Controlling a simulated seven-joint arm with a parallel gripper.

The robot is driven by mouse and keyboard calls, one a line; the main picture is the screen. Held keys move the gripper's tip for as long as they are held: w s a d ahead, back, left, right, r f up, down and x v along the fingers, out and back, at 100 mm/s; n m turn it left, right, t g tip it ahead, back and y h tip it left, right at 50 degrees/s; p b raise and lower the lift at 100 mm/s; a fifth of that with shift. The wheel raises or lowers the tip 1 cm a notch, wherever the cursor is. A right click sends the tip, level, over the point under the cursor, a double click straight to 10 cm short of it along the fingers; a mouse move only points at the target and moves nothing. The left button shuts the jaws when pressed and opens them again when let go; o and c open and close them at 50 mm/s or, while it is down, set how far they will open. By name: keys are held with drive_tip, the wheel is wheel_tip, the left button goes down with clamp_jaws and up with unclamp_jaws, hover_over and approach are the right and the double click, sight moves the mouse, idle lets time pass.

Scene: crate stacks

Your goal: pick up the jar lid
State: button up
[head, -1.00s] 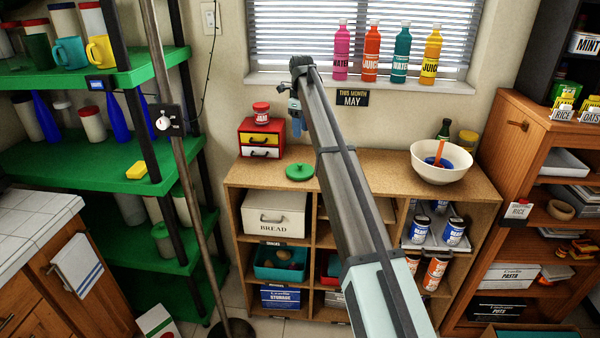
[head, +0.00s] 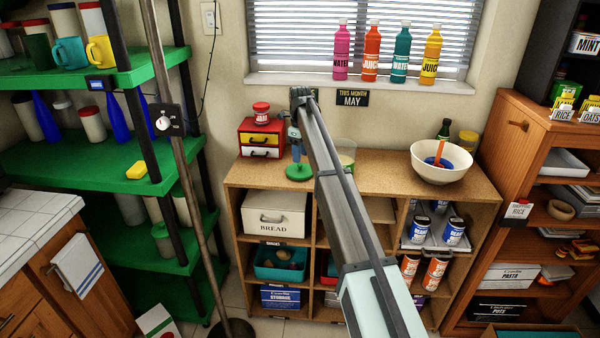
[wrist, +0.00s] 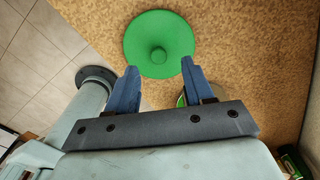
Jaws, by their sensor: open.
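The jar lid is a round green disc with a small knob in its middle. It lies flat on top of the wooden cubby shelf in the head view, and the lid (head: 299,174) shows whole in the wrist view (wrist: 158,31). My gripper (head: 296,158) is over the lid in the head view, fingers pointing down. In the wrist view my gripper (wrist: 160,72) has its two blue fingers apart, with nothing between them. The knob shows just beyond the fingertips, between their lines. I cannot tell the exact height of the fingertips above the lid.
A small red and yellow drawer box (head: 261,139) with a red jar (head: 261,114) on it stands just behind and left of the lid. A glass jar (head: 346,156) stands to the right, partly behind my arm. A white bowl (head: 441,163) is farther right on the shelf top (head: 385,176).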

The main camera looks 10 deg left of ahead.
sight(300, 169)
drive_tip(key=shift+a+f, duration=0.1)
drive_tip(key=shift+f, duration=1.85)
drive_tip(key=shift+c, duration=0.5)
clamp_jaws()
